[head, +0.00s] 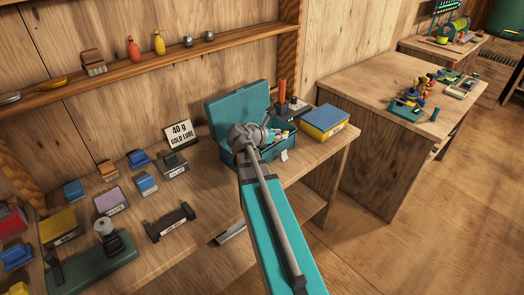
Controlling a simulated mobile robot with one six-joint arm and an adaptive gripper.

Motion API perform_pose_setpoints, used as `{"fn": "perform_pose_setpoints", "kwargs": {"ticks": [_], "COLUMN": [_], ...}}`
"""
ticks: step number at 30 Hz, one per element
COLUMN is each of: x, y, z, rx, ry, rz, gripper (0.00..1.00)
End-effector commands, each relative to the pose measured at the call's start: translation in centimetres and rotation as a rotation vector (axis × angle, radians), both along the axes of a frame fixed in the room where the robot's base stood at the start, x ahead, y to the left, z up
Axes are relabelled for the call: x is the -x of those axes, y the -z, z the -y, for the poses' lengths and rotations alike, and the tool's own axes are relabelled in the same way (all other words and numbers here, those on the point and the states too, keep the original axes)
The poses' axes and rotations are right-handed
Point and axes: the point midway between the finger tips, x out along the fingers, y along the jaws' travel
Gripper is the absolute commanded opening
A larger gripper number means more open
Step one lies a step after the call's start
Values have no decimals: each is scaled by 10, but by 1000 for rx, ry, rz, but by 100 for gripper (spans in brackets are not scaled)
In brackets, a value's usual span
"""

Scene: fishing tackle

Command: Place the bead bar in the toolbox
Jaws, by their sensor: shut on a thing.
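The teal toolbox (226,112) stands on the bench at the centre with its lid open and leaning back. Small light and orange items show inside it. My teal arm reaches up from the bottom, and its wrist covers the box's front left. My gripper (267,131) is over the box opening, mostly hidden by the wrist. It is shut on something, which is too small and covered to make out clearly. I cannot pick out the bead bar for certain. A dark labelled bar-shaped holder (170,222) lies on the bench to the left; its label is unreadable.
A blue and yellow box (325,122) stands right of the toolbox. An orange-handled item (283,92) is behind it. A sign (182,134) and several small blocks stand left. A shelf (150,66) runs above. Another bench (375,95) is to the right.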

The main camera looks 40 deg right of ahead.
Motion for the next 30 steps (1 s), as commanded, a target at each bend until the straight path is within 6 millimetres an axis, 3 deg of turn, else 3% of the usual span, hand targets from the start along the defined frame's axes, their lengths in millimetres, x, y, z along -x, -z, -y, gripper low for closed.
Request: {"fn": "perform_pose_setpoints", "kwargs": {"ticks": [5, 16, 30], "x": [-1, -10, -12], "y": [-9, -39, -38], "z": [-9, -56, -58], "rx": [0, 0, 0], "ry": [-10, -66, -69], "rz": [0, 0, 0], "gripper": [0, 0, 0]}}
